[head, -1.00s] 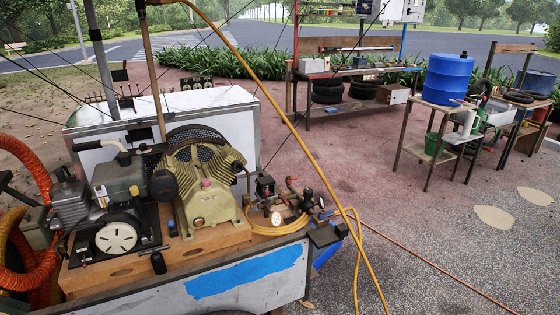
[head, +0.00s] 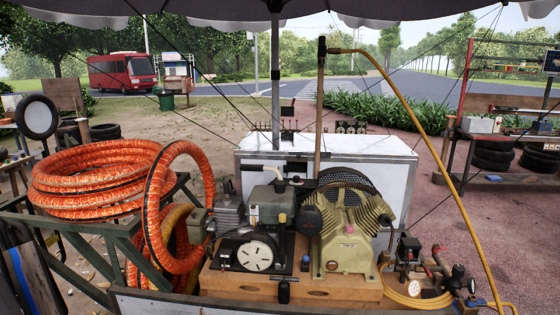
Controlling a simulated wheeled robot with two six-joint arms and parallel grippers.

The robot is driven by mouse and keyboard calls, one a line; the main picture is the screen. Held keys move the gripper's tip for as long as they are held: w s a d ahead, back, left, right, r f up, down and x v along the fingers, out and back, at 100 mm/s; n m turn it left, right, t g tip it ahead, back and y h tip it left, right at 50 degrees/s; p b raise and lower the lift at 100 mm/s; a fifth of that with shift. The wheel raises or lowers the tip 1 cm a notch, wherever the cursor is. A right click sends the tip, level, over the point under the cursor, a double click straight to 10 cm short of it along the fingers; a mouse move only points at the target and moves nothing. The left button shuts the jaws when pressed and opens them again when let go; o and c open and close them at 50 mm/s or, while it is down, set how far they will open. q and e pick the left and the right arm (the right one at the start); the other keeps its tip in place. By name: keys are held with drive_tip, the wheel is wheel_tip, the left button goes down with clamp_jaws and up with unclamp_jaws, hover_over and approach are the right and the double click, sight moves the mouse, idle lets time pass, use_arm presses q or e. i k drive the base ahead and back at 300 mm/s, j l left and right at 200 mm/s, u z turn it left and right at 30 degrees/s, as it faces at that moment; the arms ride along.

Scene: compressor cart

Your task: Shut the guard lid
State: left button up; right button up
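A beige-green compressor (head: 350,240) sits on a wooden base (head: 330,285) on the cart. A round black mesh guard (head: 338,181) stands behind the compressor's top; the compressor hides its lower part. I cannot tell whether this mesh is the guard lid, or whether a lid stands open. A small engine (head: 262,248) with a white round starter cover is left of the compressor. Neither of my grippers is in view.
Coiled orange hoses (head: 95,180) fill the cart's left side. A white chest (head: 390,160) stands behind the compressor. An upright pole (head: 275,80) and a yellow hose (head: 430,120) cross the space above. Gauges and valves (head: 415,265) sit at right.

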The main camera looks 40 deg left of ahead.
sight(295, 165)
drive_tip(key=u, duration=1.05)
